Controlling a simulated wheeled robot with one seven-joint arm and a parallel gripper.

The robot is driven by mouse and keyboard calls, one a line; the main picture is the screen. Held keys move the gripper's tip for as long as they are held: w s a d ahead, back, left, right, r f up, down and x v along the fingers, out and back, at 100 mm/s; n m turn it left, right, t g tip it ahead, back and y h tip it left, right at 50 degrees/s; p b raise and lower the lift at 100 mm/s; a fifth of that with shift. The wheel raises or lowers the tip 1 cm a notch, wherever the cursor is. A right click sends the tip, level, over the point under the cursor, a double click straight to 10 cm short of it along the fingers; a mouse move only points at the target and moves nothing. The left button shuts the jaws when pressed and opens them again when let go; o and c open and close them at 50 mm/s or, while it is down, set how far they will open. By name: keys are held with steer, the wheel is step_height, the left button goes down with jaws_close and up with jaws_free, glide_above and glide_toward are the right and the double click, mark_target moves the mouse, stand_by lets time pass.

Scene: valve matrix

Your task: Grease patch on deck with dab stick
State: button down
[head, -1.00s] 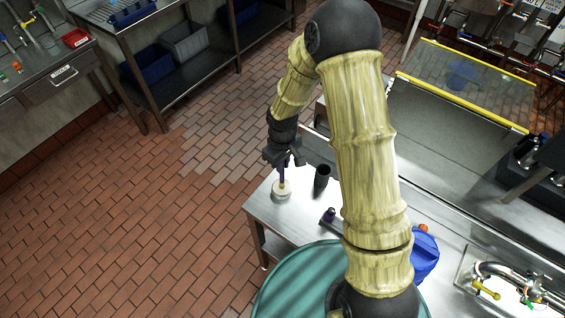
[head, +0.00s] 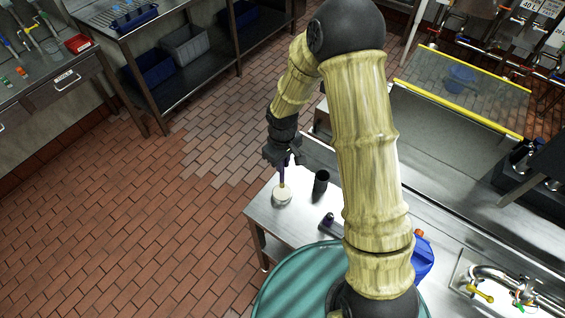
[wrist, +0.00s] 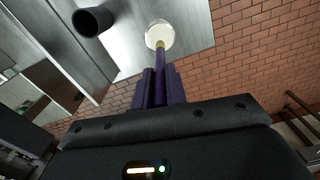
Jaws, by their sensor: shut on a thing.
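My gripper (head: 283,161) is shut on a slim purple dab stick (head: 282,175) with a pale yellow tip. The stick points down at a round white pot (head: 282,196) on the steel deck (head: 262,215), near its left end. In the wrist view, the stick (wrist: 160,60) runs out from between my gripper's purple fingers (wrist: 160,78), and its tip overlaps the near edge of the white pot (wrist: 160,33). I cannot tell whether the tip touches the pot's contents. I cannot make out a separate grease patch on the deck.
A black open cup (head: 321,182) stands just right of the pot; it also shows in the wrist view (wrist: 90,20). A dark purple-ended tool (head: 328,221) lies nearer. A blue container (head: 424,258) and a teal round surface (head: 290,285) are close by. Brick floor lies left.

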steer(key=shift+r+p, duration=0.95)
steer(key=shift+r, duration=0.55)
